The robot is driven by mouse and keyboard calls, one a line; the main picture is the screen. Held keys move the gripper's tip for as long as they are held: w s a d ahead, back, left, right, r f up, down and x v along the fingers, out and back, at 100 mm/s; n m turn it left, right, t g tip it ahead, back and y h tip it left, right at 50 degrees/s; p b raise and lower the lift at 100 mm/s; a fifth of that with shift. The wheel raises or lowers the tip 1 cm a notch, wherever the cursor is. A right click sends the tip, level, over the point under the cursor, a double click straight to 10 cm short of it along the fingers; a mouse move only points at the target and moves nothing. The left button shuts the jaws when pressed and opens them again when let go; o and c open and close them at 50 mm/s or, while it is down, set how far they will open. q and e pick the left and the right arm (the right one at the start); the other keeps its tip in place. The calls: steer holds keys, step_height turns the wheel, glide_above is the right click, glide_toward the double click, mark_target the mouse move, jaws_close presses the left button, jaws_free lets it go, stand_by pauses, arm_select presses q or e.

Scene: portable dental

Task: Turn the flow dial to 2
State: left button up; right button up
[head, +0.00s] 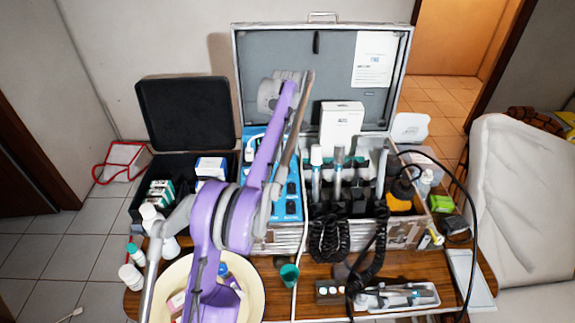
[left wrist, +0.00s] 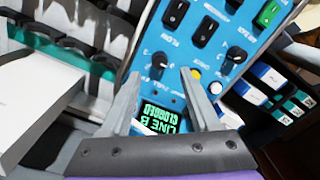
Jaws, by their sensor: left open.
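In the left wrist view the panel (left wrist: 205,62) fills the middle, seen upside down. A black dial (left wrist: 157,64) with a ring of marks lies between and just beyond my left gripper's fingertips (left wrist: 158,76). The gripper is open with nothing held; contact cannot be told. A second black dial (left wrist: 235,57) is to the right. Their labels and settings are too small to read surely. A lit green display (left wrist: 162,118) reads "LINE B CLOGGED". In the head view my arm hides the gripper and part of the panel.
Black rocker switches (left wrist: 175,14) and a green switch (left wrist: 268,14) are on the panel. Instruments (head: 338,165) stand right of it, with coiled cords (head: 330,238) hanging. A white box (head: 341,128) stands behind. A yellow basin (head: 256,296) and a teal cup (head: 288,275) are in front.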

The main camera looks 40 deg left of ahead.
mark_target(287, 167)
arm_select(q)
steer(key=shift+f, duration=2.8)
jaws_close()
